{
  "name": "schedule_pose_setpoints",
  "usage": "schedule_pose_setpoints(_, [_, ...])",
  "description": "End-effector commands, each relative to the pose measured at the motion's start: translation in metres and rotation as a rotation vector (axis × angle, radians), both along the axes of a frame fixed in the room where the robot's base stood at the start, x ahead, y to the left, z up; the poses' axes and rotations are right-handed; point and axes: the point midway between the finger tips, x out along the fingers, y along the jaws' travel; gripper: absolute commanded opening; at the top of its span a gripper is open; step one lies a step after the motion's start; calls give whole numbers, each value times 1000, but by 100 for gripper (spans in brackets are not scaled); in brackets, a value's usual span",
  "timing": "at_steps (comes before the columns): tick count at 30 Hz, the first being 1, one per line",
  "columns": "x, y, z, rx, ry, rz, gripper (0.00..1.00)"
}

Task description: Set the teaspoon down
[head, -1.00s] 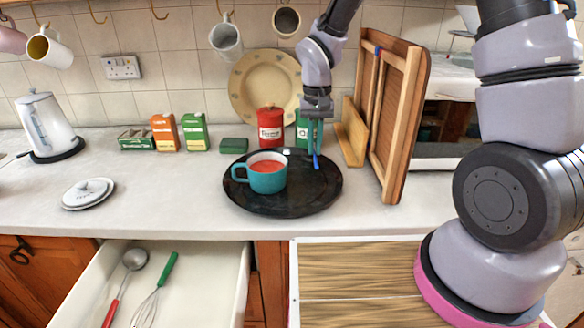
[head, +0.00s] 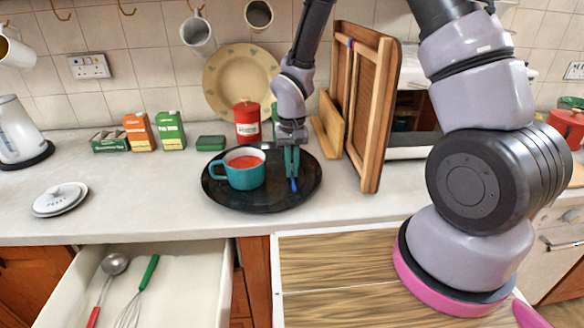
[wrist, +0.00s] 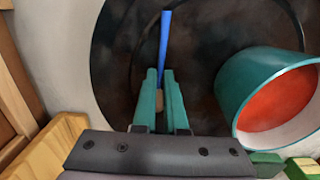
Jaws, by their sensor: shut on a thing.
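My gripper (head: 292,163) has teal fingers and is shut on the teaspoon, over the right part of the tray. I cannot tell whether the spoon touches the tray. A teal mug (head: 243,176) with red liquid stands on the tray, left of my gripper; it also shows in the wrist view (wrist: 235,95).
A wooden tray or frame (head: 369,120) and a wooden board (head: 328,125) stand right of the black tray. A red tin (head: 247,126) stands behind it. An open drawer (head: 190,265) holds a ladle and whisk.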

Motion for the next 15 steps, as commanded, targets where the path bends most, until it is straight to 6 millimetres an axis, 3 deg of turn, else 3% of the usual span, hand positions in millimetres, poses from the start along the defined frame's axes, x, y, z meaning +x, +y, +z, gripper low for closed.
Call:
schedule_pose_setpoints(1, [0, 0, -1, 0, 1, 0, 13])
schedule_pose_setpoints(3, [0, 0, -1, 0, 0, 0, 40])
schedule_pose_setpoints(15, [1, 0, 5, 1, -2, 0, 40])
